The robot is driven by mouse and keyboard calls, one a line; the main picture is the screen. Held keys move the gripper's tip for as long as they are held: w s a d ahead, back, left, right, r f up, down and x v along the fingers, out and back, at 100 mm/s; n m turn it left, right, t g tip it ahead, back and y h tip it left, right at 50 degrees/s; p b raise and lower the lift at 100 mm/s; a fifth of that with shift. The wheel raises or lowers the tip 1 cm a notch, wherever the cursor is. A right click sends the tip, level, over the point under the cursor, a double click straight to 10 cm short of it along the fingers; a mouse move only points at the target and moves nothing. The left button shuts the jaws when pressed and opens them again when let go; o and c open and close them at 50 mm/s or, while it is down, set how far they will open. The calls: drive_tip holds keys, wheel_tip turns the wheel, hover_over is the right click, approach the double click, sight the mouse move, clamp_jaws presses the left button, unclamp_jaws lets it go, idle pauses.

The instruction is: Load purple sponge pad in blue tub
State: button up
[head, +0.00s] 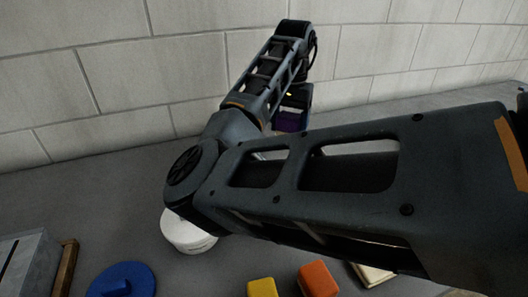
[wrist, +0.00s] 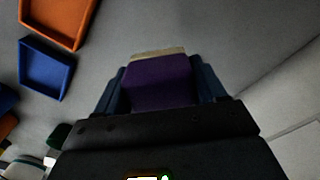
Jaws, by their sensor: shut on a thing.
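The purple sponge pad (wrist: 160,82) is between the two fingers of my gripper (wrist: 161,88) in the wrist view, with a tan layer along its far edge. My gripper is shut on it. In the head view, the pad (head: 290,122) shows as a small dark purple patch below the end of my arm, partly hidden by it. The blue tub (wrist: 45,69) is a shallow, open, square tray to the left of my gripper in the wrist view. It looks empty, and the pad is apart from it. I cannot make out the blue tub in the head view.
An orange tray (wrist: 55,20) lies beside the blue tub. In the head view, a white round container (head: 188,233), a blue disc (head: 122,280), a yellow block (head: 262,288), an orange block (head: 317,279) and a grey box (head: 28,262) are nearer. A block wall (head: 110,80) stands behind.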

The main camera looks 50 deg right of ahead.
drive_tip(key=s+a+p, duration=0.2)
drive_tip(key=s+a, duration=0.1)
drive_tip(key=a, duration=0.6)
drive_tip(key=s+a+p, duration=0.2)
drive_tip(key=a+p, duration=0.1)
drive_tip(key=a, duration=0.7)
drive_tip(key=shift+n, duration=0.3)
drive_tip(key=shift+s+d+f+b, duration=0.1)
drive_tip(key=shift+d+f+b, duration=0.05)
drive_tip(key=shift+f+b, duration=1.1)
drive_tip(key=shift+d+f+b, duration=0.1)
drive_tip(key=shift+f+b, duration=0.85)
drive_tip(key=shift+f, duration=0.5)
drive_tip(key=shift+f, duration=0.55)
wheel_tip(320, 180, up, 5)
drive_tip(key=p, duration=0.4)
drive_tip(key=shift+r, duration=1.05)
